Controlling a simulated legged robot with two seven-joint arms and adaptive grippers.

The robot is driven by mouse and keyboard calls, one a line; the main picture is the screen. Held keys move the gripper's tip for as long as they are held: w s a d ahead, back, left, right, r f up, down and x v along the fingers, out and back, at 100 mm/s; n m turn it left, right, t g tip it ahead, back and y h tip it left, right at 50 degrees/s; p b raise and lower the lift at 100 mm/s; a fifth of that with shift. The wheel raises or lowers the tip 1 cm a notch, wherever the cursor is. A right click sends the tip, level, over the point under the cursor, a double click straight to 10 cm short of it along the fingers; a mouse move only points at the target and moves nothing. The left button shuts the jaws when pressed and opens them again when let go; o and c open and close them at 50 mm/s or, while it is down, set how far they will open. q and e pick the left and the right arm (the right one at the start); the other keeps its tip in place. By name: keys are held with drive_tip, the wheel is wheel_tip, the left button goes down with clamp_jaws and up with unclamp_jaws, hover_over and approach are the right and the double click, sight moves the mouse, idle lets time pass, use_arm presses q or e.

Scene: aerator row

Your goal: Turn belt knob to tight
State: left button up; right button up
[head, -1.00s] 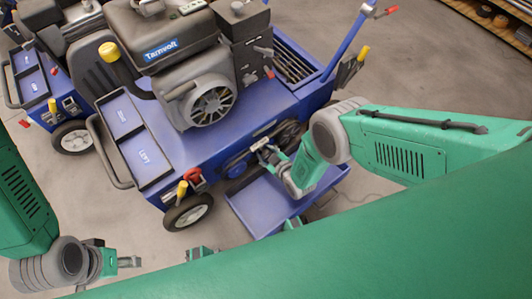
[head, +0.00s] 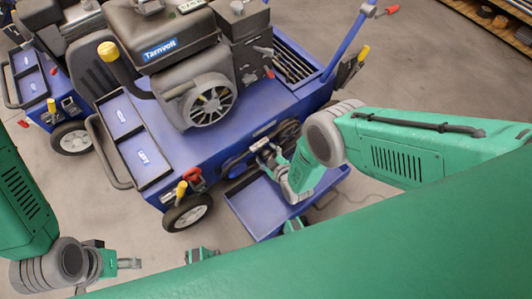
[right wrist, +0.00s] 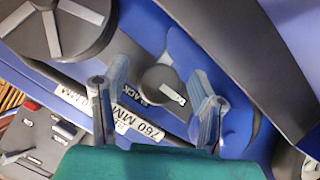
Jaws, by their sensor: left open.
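A dark round knob (right wrist: 164,86) with a light pointer bar shows in the right wrist view, on the blue side of the aerator (head: 185,150). Labels with partly hidden lettering lie beside it. My right gripper (right wrist: 158,98) is open, with one finger on each side of the knob in the picture; I cannot tell whether either finger touches it. In the head view my right gripper (head: 262,147) is at the aerator's side and hides the knob. My left gripper (head: 132,263) is open and empty over the floor at lower left.
A larger dark wheel (right wrist: 60,25) is at the upper left of the right wrist view. A blue tray (head: 262,208) lies below my right gripper. A second blue machine (head: 50,85) stands at left. Open floor (head: 110,210) lies near my left gripper.

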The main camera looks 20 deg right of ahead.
drive_tip(key=shift+w+a, duration=0.1)
drive_tip(key=shift+w, duration=0.05)
drive_tip(key=shift+r, duration=0.1)
drive_tip(key=shift+s+r, duration=0.1)
drive_tip(key=shift+s, duration=0.2)
drive_tip(key=v, duration=1.1)
drive_tip(key=shift+s, duration=0.15)
drive_tip(key=shift+d, duration=0.2)
